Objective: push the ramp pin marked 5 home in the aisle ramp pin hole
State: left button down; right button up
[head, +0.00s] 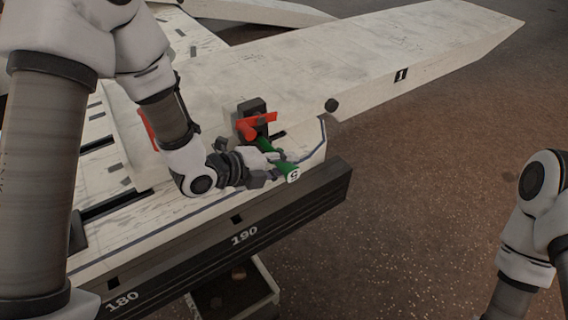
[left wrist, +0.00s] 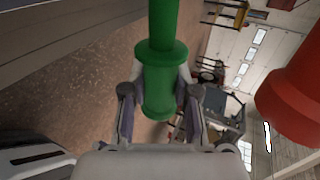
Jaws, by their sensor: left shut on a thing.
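The green pin (head: 288,169) has a white end cap marked 5, turned toward the lower right. My left gripper (head: 275,168) is shut on it near that end. In the left wrist view, the green pin (left wrist: 161,55) with its wide collar stands between my left fingers (left wrist: 160,108). The pin's other end points up-left toward a dark block (head: 252,107) with a red part (head: 257,125) on the ramp's near edge. I cannot tell whether its tip is in a hole; the hole itself is hidden.
The pale ramp (head: 440,42), marked 1, stretches to the upper right. A dark rail (head: 290,213) marked 180 and 190 runs along the front. An open box (head: 240,296) is below it. My right arm is at the right edge, its gripper out of view.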

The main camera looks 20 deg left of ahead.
pick_arm(q)
jog(key=shift+w+a+p, duration=0.4)
jog(key=shift+w+a, duration=0.3)
jog(key=shift+a, duration=0.2)
dwell(0.4)
jog(key=c, duration=0.8)
grip_release()
jog(key=v, duration=1.2)
